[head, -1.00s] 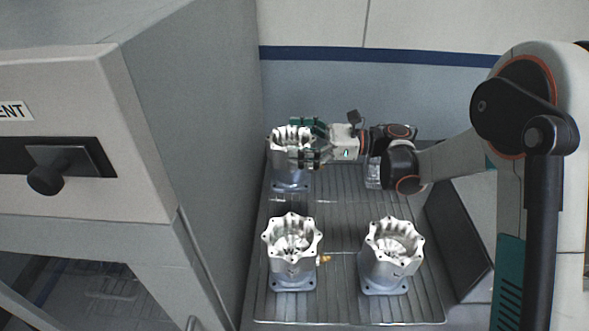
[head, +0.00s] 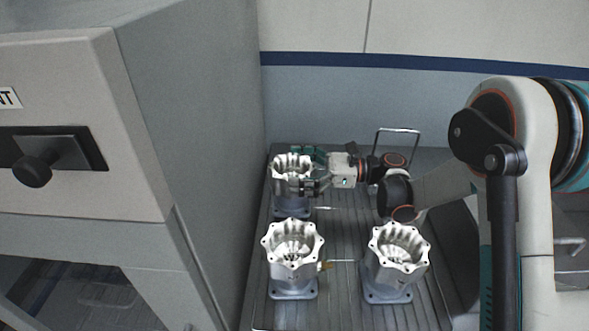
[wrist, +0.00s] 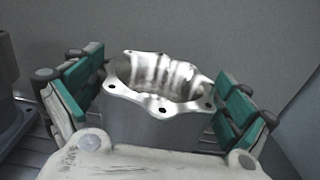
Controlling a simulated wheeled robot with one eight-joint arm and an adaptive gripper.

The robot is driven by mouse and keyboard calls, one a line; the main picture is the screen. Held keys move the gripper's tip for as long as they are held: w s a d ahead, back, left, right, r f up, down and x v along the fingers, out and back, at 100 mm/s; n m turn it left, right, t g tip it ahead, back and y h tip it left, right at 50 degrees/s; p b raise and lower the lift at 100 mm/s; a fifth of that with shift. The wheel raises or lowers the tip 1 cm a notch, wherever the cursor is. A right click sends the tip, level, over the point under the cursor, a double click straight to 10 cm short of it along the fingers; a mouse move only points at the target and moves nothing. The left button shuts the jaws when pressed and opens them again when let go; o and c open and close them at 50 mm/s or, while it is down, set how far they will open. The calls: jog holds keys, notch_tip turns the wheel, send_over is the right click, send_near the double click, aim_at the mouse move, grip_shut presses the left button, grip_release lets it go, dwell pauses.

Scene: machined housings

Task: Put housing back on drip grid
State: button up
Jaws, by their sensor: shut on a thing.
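The housing in my gripper (head: 308,171) is a silver machined cup (head: 291,168) with a scalloped, bolt-holed rim and a grey square base, upright at the back left of the drip grid (head: 340,240). My gripper reaches it from the right, its fingers around the upper body. In the wrist view the teal finger pads flank the housing (wrist: 160,100) on both sides, and its open top faces up. Its base is at or close to the grid; I cannot tell whether it touches.
Two similar housings stand nearer on the grid, front left (head: 292,246) and front right (head: 398,252). A tall grey cabinet (head: 190,120) with a black knob borders the left side. A wire handle (head: 398,131) rises behind my wrist.

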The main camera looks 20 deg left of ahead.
jog(key=shift+f, duration=0.1)
jog(key=o, duration=1.7)
jog(key=p+v, duration=0.2)
jog(key=v, duration=0.5)
jog(key=shift+d, duration=0.25)
